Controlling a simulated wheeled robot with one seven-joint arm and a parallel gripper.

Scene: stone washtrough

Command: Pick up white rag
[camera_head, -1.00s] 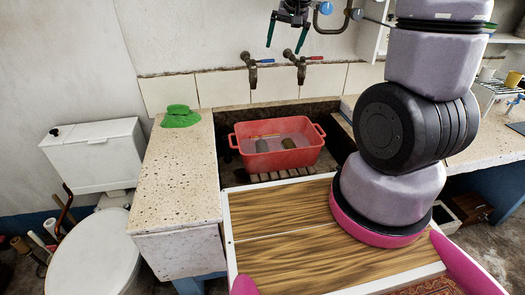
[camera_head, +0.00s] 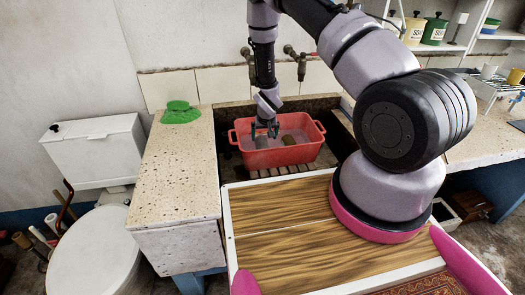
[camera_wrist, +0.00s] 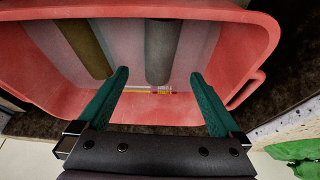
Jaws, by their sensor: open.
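I cannot make out a clearly white rag in either view. The red tub (camera_head: 268,155) stands in the stone trough. My gripper (camera_head: 266,131) points down at the tub's opening, and it is open and empty. In the wrist view its two green fingers (camera_wrist: 159,76) reach over the tub (camera_wrist: 250,38). On the tub floor lie an olive-brown roll-like piece (camera_wrist: 86,42) on the left and a dark grey-green one (camera_wrist: 162,50) between the fingers. I cannot tell whether these are rags. Thin sticks (camera_wrist: 152,91), white, yellow and red, lie near the tub wall.
A green cloth-like heap (camera_head: 180,112) lies on the speckled stone ledge (camera_head: 185,165) left of the tub. Taps (camera_head: 298,60) stick out of the wall behind the tub. A wooden slatted rack (camera_head: 280,172) lies under it. A toilet (camera_head: 85,250) stands at the left.

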